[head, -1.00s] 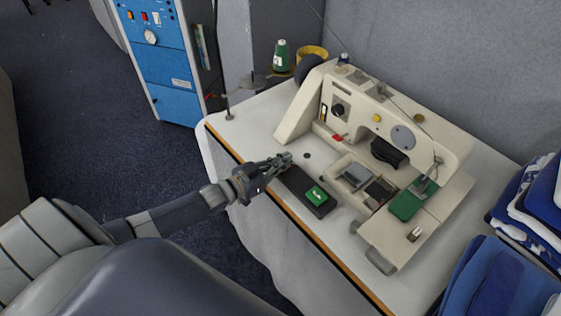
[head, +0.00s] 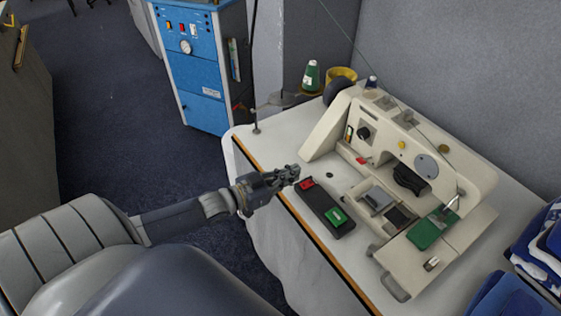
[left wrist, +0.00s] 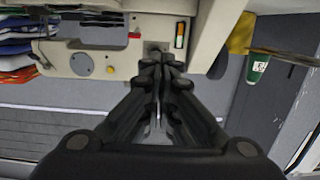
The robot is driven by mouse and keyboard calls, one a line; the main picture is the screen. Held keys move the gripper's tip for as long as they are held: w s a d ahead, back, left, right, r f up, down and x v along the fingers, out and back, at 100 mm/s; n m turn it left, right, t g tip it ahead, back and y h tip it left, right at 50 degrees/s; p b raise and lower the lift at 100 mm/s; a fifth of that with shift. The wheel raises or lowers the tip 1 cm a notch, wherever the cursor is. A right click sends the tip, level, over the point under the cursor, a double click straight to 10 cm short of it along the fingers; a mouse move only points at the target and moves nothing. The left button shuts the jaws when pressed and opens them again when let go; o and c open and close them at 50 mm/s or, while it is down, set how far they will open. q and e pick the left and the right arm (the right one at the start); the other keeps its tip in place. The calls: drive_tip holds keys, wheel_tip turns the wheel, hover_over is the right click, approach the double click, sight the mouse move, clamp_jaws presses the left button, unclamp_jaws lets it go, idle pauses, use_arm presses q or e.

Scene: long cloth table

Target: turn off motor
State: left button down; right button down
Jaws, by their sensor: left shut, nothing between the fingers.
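A black switch box (head: 322,205) lies on the table in front of the sewing machine (head: 405,165). It has a red button (head: 305,183) at its far-left end and a green button (head: 337,217) at its near end. My left gripper (head: 293,173) is shut and empty, its fingertips just left of and above the red button; whether they touch the box I cannot tell. In the left wrist view the shut fingers (left wrist: 160,62) point toward the machine, and the switch box cannot be made out there. My right gripper is not in view.
A blue cabinet (head: 203,70) stands at the back left. Folded blue and white cloths (head: 540,245) lie at the right. The white table (head: 275,150) has bare cloth around the box.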

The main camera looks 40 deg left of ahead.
use_arm(q)
drive_tip(key=shift+s+a+r, duration=0.2)
drive_tip(key=shift+s+r, duration=0.05)
drive_tip(key=shift+s, duration=0.25)
drive_tip(key=shift+s+a+r, duration=0.15)
drive_tip(key=shift+s+r, duration=0.05)
drive_tip(key=shift+s, duration=0.35)
drive_tip(key=shift+s+a+r, duration=0.2)
drive_tip(key=shift+s+r, duration=0.05)
drive_tip(key=shift+s, duration=0.25)
